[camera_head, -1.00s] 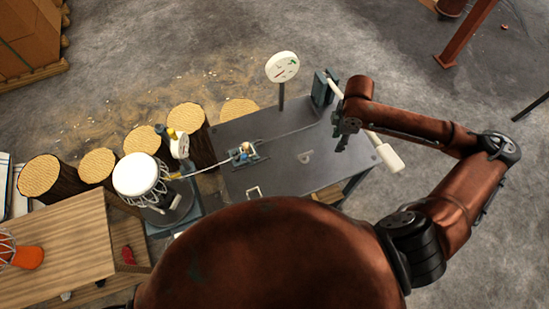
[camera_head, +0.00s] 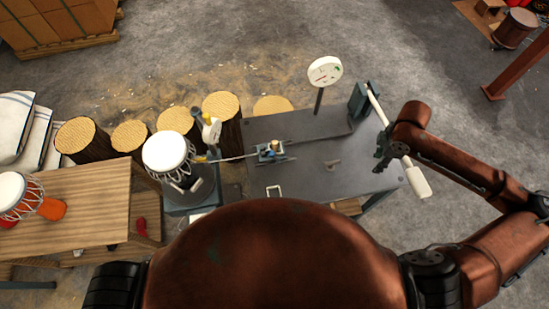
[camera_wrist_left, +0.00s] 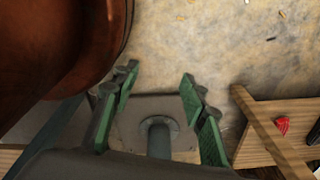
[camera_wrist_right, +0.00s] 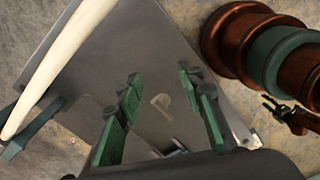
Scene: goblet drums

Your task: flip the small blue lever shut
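A small clamp-like device (camera_head: 270,150) with blue and yellow parts sits on the grey table (camera_head: 300,180), at the end of a white cord from the drum. The blue lever is likely part of it, but it is too small for me to tell its position. My right gripper (camera_head: 383,155) is over the table's right side, apart from the device; in the right wrist view (camera_wrist_right: 160,78) it is open and empty.
A long white-handled bar (camera_head: 418,182) angles past my right gripper. A round white dial (camera_head: 325,71) stands on a post behind the table. A white-topped drum (camera_head: 168,152) stands left of the table. Log stumps (camera_head: 130,138) line the back; a wooden bench (camera_head: 90,210) is at left.

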